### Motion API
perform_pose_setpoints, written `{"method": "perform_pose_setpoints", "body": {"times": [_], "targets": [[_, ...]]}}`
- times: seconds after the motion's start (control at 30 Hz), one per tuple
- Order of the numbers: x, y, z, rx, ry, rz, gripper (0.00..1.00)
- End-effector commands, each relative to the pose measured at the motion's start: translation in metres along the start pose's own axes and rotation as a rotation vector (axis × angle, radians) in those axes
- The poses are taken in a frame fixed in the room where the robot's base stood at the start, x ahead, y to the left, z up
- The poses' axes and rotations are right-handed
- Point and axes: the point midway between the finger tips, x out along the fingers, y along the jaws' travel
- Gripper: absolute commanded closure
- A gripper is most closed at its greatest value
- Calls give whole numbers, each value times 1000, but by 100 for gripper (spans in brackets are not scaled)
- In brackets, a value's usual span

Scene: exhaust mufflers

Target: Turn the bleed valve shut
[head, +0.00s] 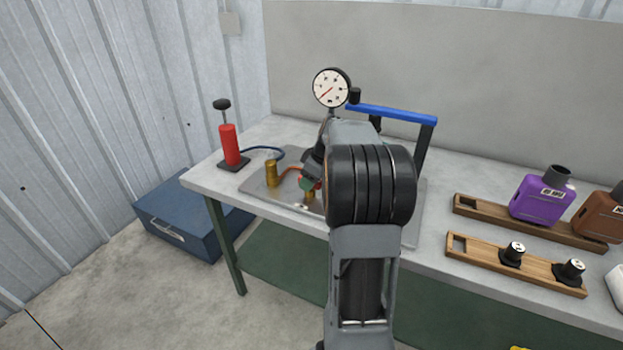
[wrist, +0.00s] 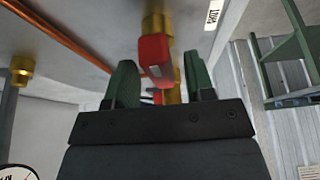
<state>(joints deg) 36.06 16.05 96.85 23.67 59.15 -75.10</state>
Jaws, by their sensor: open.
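The bleed valve's red lever (wrist: 155,52) shows in the wrist view, with a brass body (wrist: 157,24) behind it. My gripper (wrist: 160,85) is open, its two green fingers on either side of the lever, with a visible gap on each side. A small white label with dark letters (wrist: 213,14) sits to the right of the valve; its wording is hard to read. In the head view my gripper (head: 308,184) is over the metal tray (head: 258,193), and my arm hides most of the valve. A brass part (head: 310,196) shows just below the fingers.
A brass cylinder (head: 271,174), a red hand pump (head: 230,146) and a dial gauge (head: 331,88) stand near my gripper. A blue-topped frame (head: 392,113) rises behind my arm. Wooden racks (head: 470,248) with knobs and coloured bottles are at right.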

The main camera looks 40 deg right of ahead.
Motion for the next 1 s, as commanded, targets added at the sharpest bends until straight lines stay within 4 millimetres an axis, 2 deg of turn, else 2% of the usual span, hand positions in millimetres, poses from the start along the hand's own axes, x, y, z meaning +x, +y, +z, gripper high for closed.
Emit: {"method": "perform_pose_setpoints", "body": {"times": [0.1, 0.6, 0.63, 1.0], "targets": [[0, 0, 0, 0, 0, 0, 51], [-1, 0, 0, 0, 0, 1, 99], [-1, 6, 3, 2, 0, 1, 100], [-1, 1, 0, 87, 2, 42, 100]]}}
